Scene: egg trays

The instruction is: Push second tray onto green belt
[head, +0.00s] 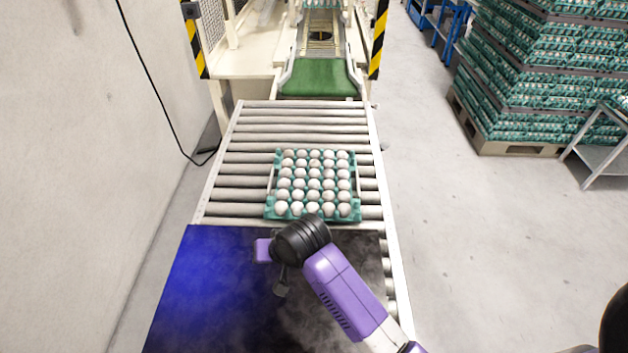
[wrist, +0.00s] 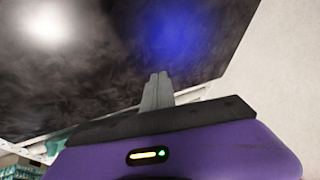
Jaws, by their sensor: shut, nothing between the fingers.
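A teal tray (head: 270,211) full of pale eggs sits flat on the roller conveyor, right of its middle, in the head view. The green belt (head: 313,78) lies beyond the far end of the rollers, with a stretch of bare rollers between it and the tray. My gripper is at the near side of the tray, over the dark panel; its fingers are hard to make out in the head view. In the wrist view my gripper's grey fingers (wrist: 158,90) are together and empty. A bit of teal (wrist: 58,142) shows at that view's lower left. Contact with the tray cannot be told.
The roller conveyor (head: 297,129) has side rails. A dark blue-black panel (head: 205,285) covers its near end. Striped posts (head: 378,42) flank the belt. A wall stands at left. Stacked egg trays (head: 540,70) on a pallet and a metal table (head: 600,152) stand at right.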

